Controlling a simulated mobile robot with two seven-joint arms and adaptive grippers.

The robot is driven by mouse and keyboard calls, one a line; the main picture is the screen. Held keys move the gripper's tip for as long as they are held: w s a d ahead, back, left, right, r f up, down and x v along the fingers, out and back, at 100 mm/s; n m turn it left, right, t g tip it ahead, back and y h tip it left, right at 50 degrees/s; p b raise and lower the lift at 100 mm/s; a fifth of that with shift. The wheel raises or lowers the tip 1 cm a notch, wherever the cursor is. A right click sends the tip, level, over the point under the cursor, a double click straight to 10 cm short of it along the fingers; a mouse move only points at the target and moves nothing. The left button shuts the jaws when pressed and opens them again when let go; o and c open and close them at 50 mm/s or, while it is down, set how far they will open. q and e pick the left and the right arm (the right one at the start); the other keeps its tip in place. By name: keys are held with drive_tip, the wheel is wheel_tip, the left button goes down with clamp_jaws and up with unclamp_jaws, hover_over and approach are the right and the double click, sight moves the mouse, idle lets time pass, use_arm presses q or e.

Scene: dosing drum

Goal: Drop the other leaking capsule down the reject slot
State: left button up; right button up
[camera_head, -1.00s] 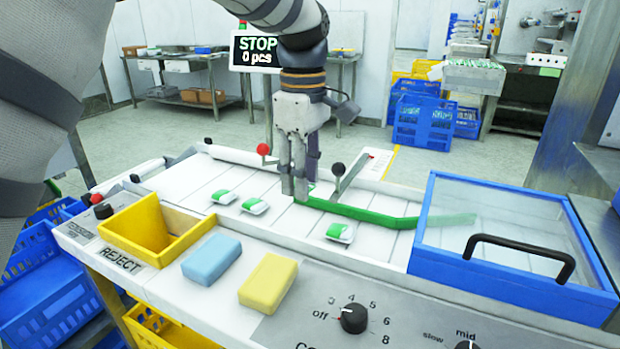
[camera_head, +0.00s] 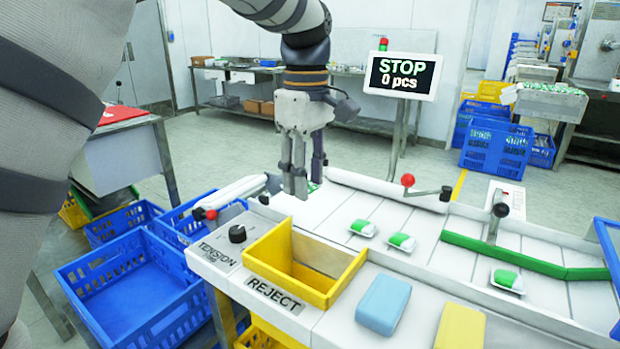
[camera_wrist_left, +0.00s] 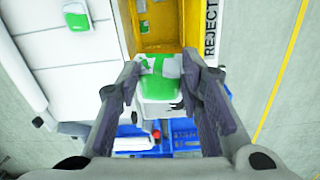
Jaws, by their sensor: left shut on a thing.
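My left gripper (camera_head: 307,190) is shut on a green-and-white capsule (camera_wrist_left: 158,82), seen between its fingers in the wrist view. In the head view only a bit of green shows behind the fingers. The gripper hangs above the left end of the conveyor, just beyond the open yellow reject box (camera_head: 353,277) in the picture. The box carries a REJECT label and also shows at the top of the wrist view (camera_wrist_left: 158,46), ahead of the held capsule. Whether the capsule leaks cannot be told. My right gripper is not in view.
Several capsules, such as one at the belt's middle (camera_head: 402,241), lie on the white conveyor (camera_head: 450,262). A blue sponge (camera_head: 383,305) and a yellow one (camera_head: 460,327) lie right of the box. A display (camera_head: 402,75) reads STOP, 0 pcs. Blue crates (camera_head: 130,290) stand at left.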

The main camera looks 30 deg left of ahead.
use_arm(q)
drive_tip(key=shift+s+a, duration=0.15)
drive_tip(key=shift+a, duration=0.4)
wheel_tip(320, 180, down, 6)
drive_tip(key=shift+d+r+b, duration=0.1)
drive_tip(key=shift+d+b, duration=0.05)
drive_tip(key=shift+b, duration=0.15)
drive_tip(key=o, duration=0.8)
wheel_tip(320, 180, up, 12)
